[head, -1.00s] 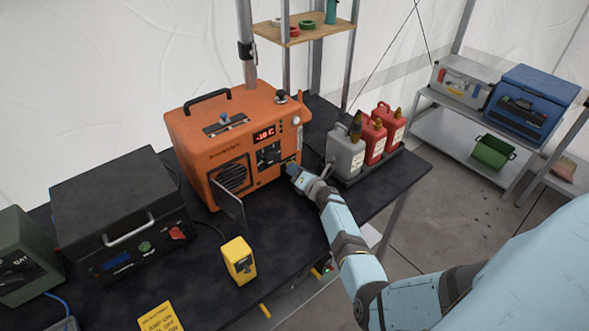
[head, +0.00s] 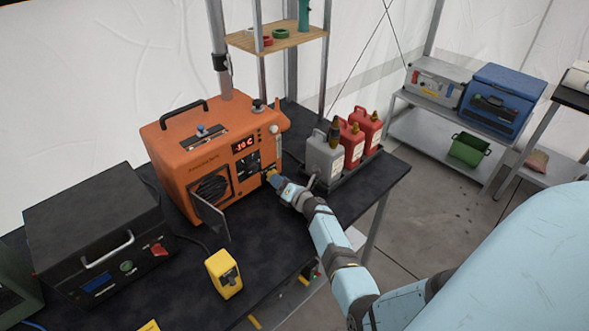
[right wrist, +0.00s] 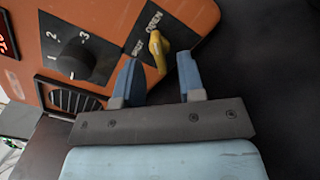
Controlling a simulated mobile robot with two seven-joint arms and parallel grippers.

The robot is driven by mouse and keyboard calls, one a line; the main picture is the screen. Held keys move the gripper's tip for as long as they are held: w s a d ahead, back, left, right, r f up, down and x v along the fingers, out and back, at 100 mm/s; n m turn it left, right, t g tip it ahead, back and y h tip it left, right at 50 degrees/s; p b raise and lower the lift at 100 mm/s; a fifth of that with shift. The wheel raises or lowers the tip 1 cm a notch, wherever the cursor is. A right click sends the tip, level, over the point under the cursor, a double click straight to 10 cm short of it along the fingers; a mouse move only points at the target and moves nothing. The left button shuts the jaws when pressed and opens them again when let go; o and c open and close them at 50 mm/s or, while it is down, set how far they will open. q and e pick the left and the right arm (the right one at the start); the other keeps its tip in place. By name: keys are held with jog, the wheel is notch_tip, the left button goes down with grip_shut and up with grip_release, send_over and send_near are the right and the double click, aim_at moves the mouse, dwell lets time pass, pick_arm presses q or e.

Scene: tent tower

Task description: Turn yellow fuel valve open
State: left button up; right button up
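The yellow fuel valve (right wrist: 158,52) is a small lever on the orange heater (right wrist: 110,15). It sits on a dark label plate marked OPEN and SHUT in the right wrist view. My right gripper (right wrist: 158,68) is open, its two blue fingers pointing at the valve. The lever lies between the fingertip lines, with visible gaps on both sides. In the head view the right gripper (head: 276,181) is at the lower right of the heater's front (head: 213,150), mostly covering the valve. My left gripper is not in view.
A black dial (right wrist: 75,58) numbered 1 to 3 is beside the valve. A grey can (head: 324,158) and red cans (head: 367,127) stand in a tray right of my gripper. A yellow device (head: 224,275) and a black box (head: 95,225) are on the table.

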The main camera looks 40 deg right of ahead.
jog(key=s, duration=1.1)
jog(key=shift+s+d, duration=0.35)
jog(key=shift+d, duration=0.05)
